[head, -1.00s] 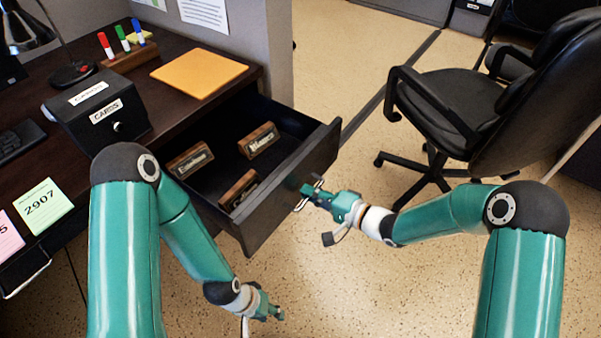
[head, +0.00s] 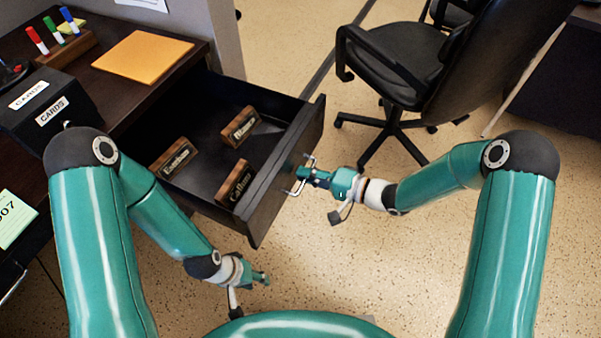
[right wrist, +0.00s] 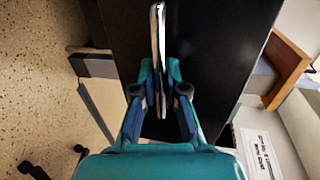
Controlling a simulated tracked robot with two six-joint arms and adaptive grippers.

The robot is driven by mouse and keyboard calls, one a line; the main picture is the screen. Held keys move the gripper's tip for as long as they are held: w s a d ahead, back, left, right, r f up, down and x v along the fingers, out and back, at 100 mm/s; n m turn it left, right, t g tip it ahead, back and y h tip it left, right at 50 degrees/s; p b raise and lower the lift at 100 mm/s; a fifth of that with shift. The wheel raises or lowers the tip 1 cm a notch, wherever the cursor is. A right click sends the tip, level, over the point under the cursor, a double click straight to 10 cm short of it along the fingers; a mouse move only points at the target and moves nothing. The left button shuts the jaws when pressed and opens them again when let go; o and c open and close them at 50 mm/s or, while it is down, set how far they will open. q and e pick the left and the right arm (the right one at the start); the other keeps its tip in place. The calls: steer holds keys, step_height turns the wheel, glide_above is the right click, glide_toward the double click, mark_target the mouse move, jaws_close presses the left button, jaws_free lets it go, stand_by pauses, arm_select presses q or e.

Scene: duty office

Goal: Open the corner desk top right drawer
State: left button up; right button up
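The top right drawer (head: 268,200) of the dark corner desk is pulled well out, its inside showing. Its metal handle (head: 293,191) is on the outer side of the drawer front. My right gripper (head: 306,174) is at this handle. In the right wrist view the bright handle bar (right wrist: 158,40) runs between the two fingers (right wrist: 160,90), which are close in on both sides of it; contact is hard to see. My left gripper (head: 262,277) hangs low over the floor, in front of the drawer and apart from it; its finger opening is too small to tell.
Several wooden nameplates, one of them a nameplate (head: 240,124), stand in the drawer. An orange folder (head: 142,55), a pen holder (head: 66,47) and a black card box (head: 50,108) are on the desk (head: 130,92). A black office chair (head: 400,60) stands beyond. Speckled floor is free near the grippers.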

steer(key=o, duration=0.4)
steer(key=shift+w+d+f, duration=0.1)
steer(key=shift+w+f, duration=0.05)
steer(key=shift+w, duration=0.05)
steer(key=shift+s, duration=0.1)
steer(key=v, duration=1.2)
